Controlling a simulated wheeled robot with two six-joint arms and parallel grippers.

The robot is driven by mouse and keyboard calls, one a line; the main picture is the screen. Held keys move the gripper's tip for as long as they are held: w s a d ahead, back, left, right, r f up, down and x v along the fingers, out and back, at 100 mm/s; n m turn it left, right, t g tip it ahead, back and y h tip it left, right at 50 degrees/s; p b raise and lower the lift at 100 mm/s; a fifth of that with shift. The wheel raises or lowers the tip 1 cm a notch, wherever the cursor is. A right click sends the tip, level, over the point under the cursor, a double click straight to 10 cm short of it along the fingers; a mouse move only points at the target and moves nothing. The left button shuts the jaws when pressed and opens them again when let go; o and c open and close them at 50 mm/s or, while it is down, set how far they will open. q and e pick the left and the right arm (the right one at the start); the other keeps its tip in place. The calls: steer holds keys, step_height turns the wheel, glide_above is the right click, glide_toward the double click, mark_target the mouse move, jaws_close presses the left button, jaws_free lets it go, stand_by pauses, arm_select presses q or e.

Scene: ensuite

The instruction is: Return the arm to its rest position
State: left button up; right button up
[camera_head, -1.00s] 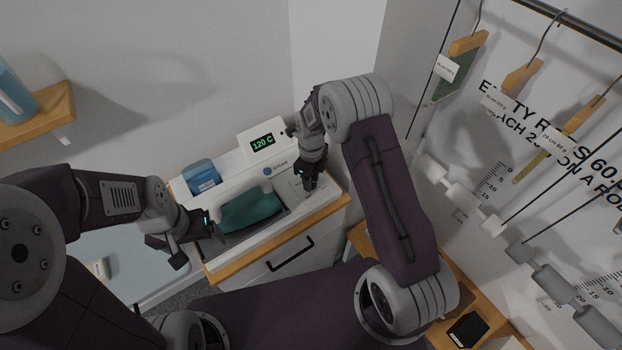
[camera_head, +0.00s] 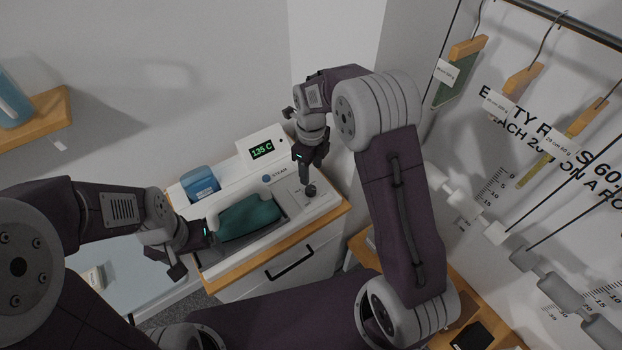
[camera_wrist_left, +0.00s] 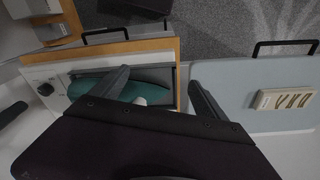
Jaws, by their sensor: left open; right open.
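My right gripper (camera_head: 305,172) is open and empty in the head view, just above the dark knob (camera_head: 311,191) on the white station's panel. Whether it touches the knob is hard to tell. The knob also shows in the left wrist view (camera_wrist_left: 45,89). My left gripper (camera_head: 199,248) is open beside the teal iron (camera_head: 250,218), at the station's left end. In the left wrist view its two fingers (camera_wrist_left: 158,95) stand apart, one over the teal iron (camera_wrist_left: 140,88) and one by the board's edge. The station's display (camera_head: 262,149) reads 135 C.
A blue container (camera_head: 200,182) stands at the station's back left. A pale blue board (camera_wrist_left: 235,85) with a small labelled block (camera_wrist_left: 285,98) adjoins the station. A wooden shelf (camera_head: 40,118) is on the left wall. Hangers and rods fill the right wall.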

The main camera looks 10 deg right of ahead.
steer(key=shift+r, duration=0.2)
stand_by(0.3)
step_height(320, 180, up, 4)
steer(key=s+d, duration=0.2)
steer(key=s+d+f+n, duration=0.1)
steer(key=s+f+n, duration=0.1)
steer(key=s+n, duration=0.6)
steer(key=s+d+f+n+t+b, duration=0.1)
steer(key=s+n, duration=0.7)
steer(key=n, duration=1)
steer(key=shift+s+d+f+n, duration=0.15)
steer(key=shift+f+n, duration=0.25)
steer(key=shift+f, duration=0.25)
